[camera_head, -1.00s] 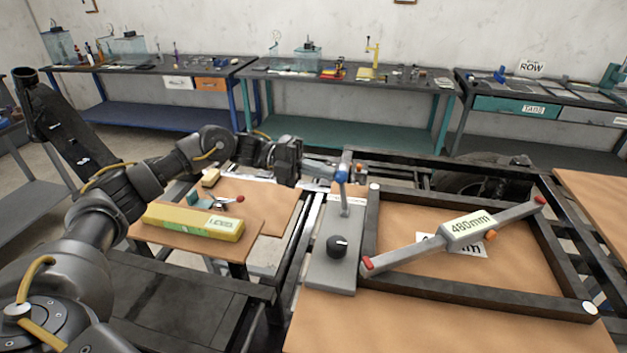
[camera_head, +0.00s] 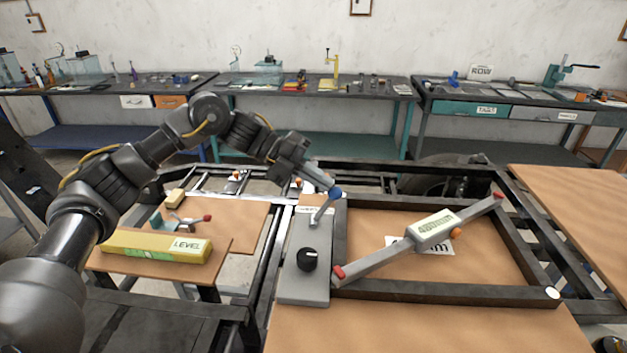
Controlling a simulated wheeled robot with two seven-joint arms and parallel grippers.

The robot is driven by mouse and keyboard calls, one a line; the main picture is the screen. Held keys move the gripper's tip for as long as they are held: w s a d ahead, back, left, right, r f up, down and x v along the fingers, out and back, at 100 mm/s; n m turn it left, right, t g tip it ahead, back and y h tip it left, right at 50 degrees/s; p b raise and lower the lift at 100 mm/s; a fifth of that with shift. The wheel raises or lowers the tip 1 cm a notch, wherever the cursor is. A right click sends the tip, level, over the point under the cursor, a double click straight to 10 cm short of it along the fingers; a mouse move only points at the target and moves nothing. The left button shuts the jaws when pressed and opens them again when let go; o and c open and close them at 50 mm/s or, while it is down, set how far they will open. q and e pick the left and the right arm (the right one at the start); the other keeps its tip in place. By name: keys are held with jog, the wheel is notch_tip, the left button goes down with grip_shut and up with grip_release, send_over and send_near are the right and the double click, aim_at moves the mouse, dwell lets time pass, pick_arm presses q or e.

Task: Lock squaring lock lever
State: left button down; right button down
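The finger gap is too small to make out. A black rectangular frame (camera_head: 450,292) lies right of the plate, with a grey measuring bar (camera_head: 385,262) reading about 480 mm across it. My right gripper is not in view.
A yellow level (camera_head: 155,246) and a small tool with a red tip (camera_head: 185,221) lie on a wooden board at left. Dark rails run around the black frame. A wooden panel (camera_head: 580,215) is at right. Benches with tools line the back wall.

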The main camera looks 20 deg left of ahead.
pick_arm(q)
jog(key=shift+d, duration=0.15)
dwell(0.4)
jog(key=w+d+r+b+v, duration=0.1)
jog(key=r+v, duration=0.1)
jog(key=v, duration=1.2)
jog(key=shift+s+r, duration=0.25)
jog(key=shift+s, duration=0.1)
jog(key=shift+d, duration=0.15)
